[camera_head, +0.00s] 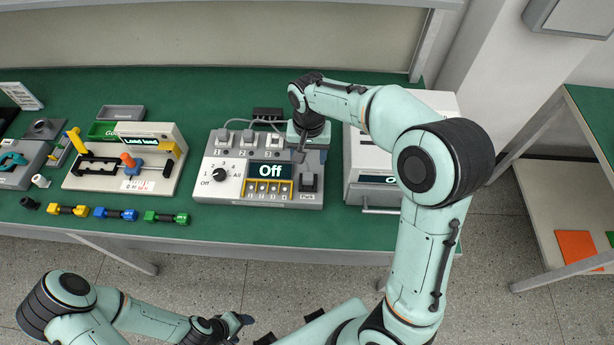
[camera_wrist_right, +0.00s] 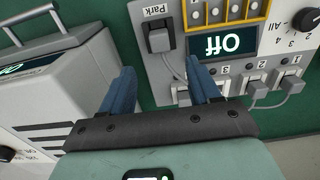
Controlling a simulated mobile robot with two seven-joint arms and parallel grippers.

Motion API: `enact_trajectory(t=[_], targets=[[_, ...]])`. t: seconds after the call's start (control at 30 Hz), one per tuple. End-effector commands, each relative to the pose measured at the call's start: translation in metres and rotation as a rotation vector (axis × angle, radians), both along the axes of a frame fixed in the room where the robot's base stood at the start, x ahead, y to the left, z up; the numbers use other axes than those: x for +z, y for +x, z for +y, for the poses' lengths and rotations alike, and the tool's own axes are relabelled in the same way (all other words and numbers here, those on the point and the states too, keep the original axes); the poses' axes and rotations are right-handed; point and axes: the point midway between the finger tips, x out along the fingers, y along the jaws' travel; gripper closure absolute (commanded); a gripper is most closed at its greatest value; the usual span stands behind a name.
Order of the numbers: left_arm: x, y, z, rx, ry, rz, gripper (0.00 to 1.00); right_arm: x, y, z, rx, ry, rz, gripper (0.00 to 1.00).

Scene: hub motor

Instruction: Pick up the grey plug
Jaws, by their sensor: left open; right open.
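Several grey plugs sit on the white motor console (camera_head: 235,190). One grey plug (camera_head: 308,182) is in the Park socket at its right, and it also shows in the wrist view (camera_wrist_right: 159,40) with its cable. Other grey plugs, such as the one in socket 1 (camera_head: 222,136) (camera_wrist_right: 291,84), stand along the back row. My right gripper (camera_head: 303,152) is above the console's back right part. Its blue fingers (camera_wrist_right: 160,75) are apart, with no plug held between them. My left gripper (camera_head: 240,320) is open and empty, low in front of the bench.
The console display (camera_head: 270,171) reads Off. A grey-white box with a handle (camera_head: 376,190) stands just right of the console. A lever test stand (camera_head: 125,165) is to the left, with coloured connectors (camera_head: 115,214) in front. The green bench (camera_head: 250,225) is clear at its front edge.

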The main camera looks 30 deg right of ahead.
Motion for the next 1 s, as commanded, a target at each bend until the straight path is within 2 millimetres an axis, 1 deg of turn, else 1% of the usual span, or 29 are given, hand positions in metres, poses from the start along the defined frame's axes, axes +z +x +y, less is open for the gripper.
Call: enact_trajectory(t=[0.03, 0.1, 0.37, 0.53, 0.63, 0.77, 0.97, 1.0], targets=[[-0.002, -0.002, 0.0, 0.0, 0.0, 0.002, 0.35, -0.011, -0.001, 0.0, 0.0, 0.0, 0.004, 0.38], [-0.003, -0.002, 0.0, 0.0, 0.0, 0.002, 0.35, -0.021, -0.001, 0.0, 0.0, 0.0, 0.004, 0.38], [-0.004, -0.003, 0.0, 0.0, 0.0, 0.002, 0.35, -0.04, -0.001, 0.001, 0.0, 0.0, 0.001, 0.38], [-0.004, -0.003, 0.0, 0.0, 0.0, 0.002, 0.35, -0.066, -0.007, 0.002, 0.001, -0.001, 0.003, 0.38], [-0.005, -0.003, 0.0, 0.0, 0.0, 0.003, 0.35, -0.078, -0.006, 0.002, 0.0, -0.001, 0.001, 0.38], [-0.005, -0.004, 0.0, 0.0, 0.0, 0.003, 0.35, -0.086, -0.005, 0.002, 0.0, 0.0, 0.0, 0.38], [-0.005, -0.003, 0.0, 0.0, 0.0, 0.003, 0.35, -0.085, -0.005, 0.002, 0.0, 0.0, -0.001, 0.38], [-0.005, -0.003, 0.0, 0.0, 0.0, 0.003, 0.35, -0.085, -0.005, 0.002, 0.0, 0.0, -0.001, 0.51]])
